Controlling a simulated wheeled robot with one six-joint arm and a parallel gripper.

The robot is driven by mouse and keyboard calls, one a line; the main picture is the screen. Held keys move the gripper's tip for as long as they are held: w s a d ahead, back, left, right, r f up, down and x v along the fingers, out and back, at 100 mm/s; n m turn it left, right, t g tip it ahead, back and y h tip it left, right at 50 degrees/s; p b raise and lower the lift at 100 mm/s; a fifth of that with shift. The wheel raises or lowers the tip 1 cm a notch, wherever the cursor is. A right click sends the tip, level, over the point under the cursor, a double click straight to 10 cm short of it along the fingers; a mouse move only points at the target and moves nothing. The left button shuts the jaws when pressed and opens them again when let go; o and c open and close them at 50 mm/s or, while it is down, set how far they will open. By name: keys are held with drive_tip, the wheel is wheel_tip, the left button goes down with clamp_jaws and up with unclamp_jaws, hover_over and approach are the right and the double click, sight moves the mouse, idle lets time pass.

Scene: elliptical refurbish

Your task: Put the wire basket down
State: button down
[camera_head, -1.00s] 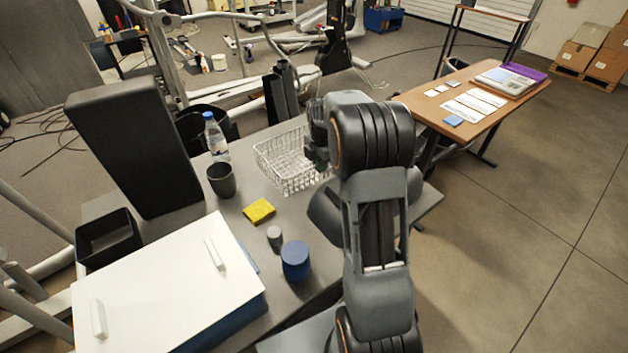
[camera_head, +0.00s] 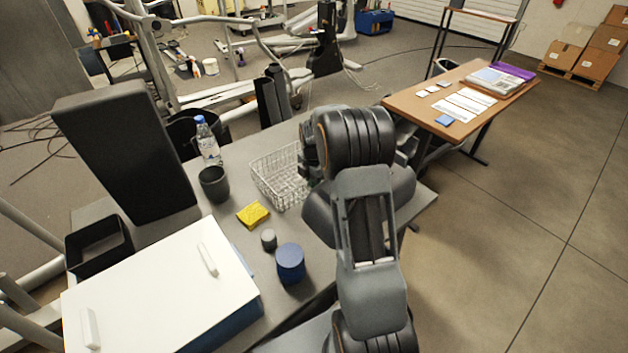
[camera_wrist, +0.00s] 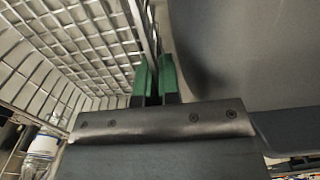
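The white wire basket (camera_head: 272,182) is at the grey table (camera_head: 318,262), left of my gripper, and looks about level. Its wire wall (camera_wrist: 75,50) fills the upper left of the wrist view. My gripper (camera_wrist: 155,82) has green fingertips close together at the basket's side wall, with the wall running in between them. In the head view my arm hides the fingertips and the basket's right side. The basket's bottom is low over the tabletop, and I cannot tell whether it touches.
A yellow sponge (camera_head: 253,214) lies just in front of the basket. A dark cup (camera_head: 214,185) and a water bottle (camera_head: 208,142) stand to its left. A grey jar (camera_head: 268,240), blue jar (camera_head: 290,264) and white-topped box (camera_head: 150,290) are nearer. Some tabletop is bare around the jars.

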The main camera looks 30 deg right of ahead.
drive_tip(key=c, duration=1.6)
unclamp_jaws()
